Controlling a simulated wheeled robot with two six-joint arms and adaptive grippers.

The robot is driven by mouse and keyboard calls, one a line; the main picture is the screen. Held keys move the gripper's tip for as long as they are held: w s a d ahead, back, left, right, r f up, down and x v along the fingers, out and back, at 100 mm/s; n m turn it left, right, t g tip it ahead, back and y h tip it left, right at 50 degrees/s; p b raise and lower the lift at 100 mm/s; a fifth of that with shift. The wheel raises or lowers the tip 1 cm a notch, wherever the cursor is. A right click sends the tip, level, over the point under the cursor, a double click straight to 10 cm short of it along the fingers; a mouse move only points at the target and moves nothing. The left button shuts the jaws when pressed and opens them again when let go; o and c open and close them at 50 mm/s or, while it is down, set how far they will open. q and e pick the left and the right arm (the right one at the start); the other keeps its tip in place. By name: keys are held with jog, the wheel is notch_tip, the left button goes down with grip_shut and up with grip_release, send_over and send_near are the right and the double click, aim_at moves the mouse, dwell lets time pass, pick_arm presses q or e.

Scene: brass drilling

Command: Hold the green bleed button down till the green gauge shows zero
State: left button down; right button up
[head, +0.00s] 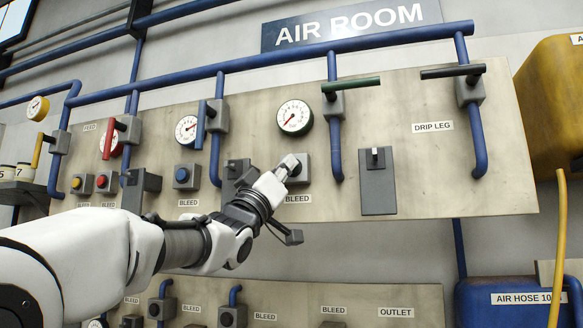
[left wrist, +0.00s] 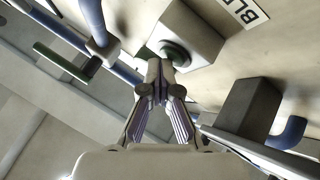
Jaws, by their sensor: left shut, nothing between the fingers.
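The green gauge (head: 295,117) is a round white dial with a dark green rim; its red needle points to the lower left, and its numbers are too small to read. The green bleed button (left wrist: 176,53) sits on a grey box in the left wrist view. In the head view my left gripper (head: 289,165) covers the button in front of its box (head: 304,166). My left gripper (left wrist: 160,70) is shut and empty, its fingertips at the button's edge. I cannot tell whether the button is pressed in. My right gripper is not in view.
A green-handled valve (head: 351,85) is above right of the button. A grey switch box (head: 377,180) stands to the right, and a blue button (head: 182,174) to the left. Blue pipes (head: 262,62) run across the panel. The panel under the DRIP LEG label (head: 433,127) is bare.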

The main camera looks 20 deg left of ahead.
pick_arm(q)
jog(key=shift+s+b, duration=0.5)
jog(key=shift+s, duration=0.25)
jog(key=s+b, duration=0.5)
jog(key=b, duration=0.3)
jog(key=shift+a, duration=0.1)
